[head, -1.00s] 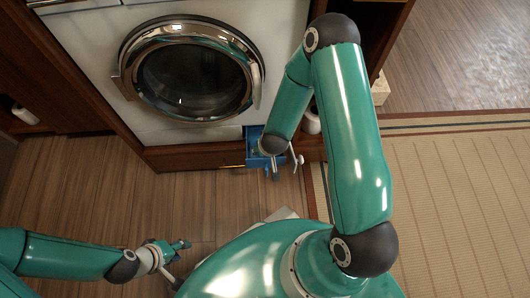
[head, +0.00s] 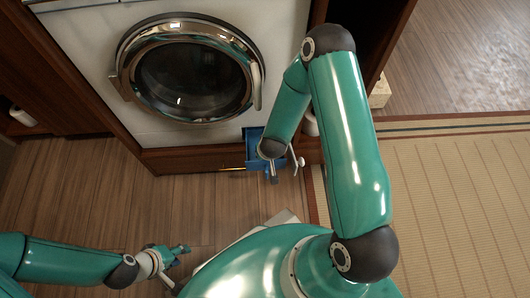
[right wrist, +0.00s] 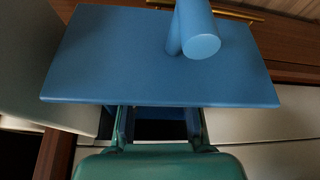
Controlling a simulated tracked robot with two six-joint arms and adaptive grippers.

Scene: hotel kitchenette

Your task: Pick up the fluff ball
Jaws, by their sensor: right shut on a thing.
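My right gripper (right wrist: 160,125) reaches down at the open blue drawer (head: 253,150) low on the washing machine's front. In the right wrist view its fingers pass behind the edge of the drawer's blue front panel (right wrist: 120,60), and their tips are hidden. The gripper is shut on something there. The fluff ball itself does not show in any view; I take it to be what the hidden tips hold. A blue round handle (right wrist: 200,45) sticks out from the panel. My left gripper (head: 181,264) is open and empty, low over the wood floor, away from the drawer.
The washing machine (head: 190,72) with its round door stands behind the drawer. Wooden cabinet sides flank the machine. The wood floor (head: 130,205) left of the drawer is clear, and a tatami mat (head: 450,210) lies right.

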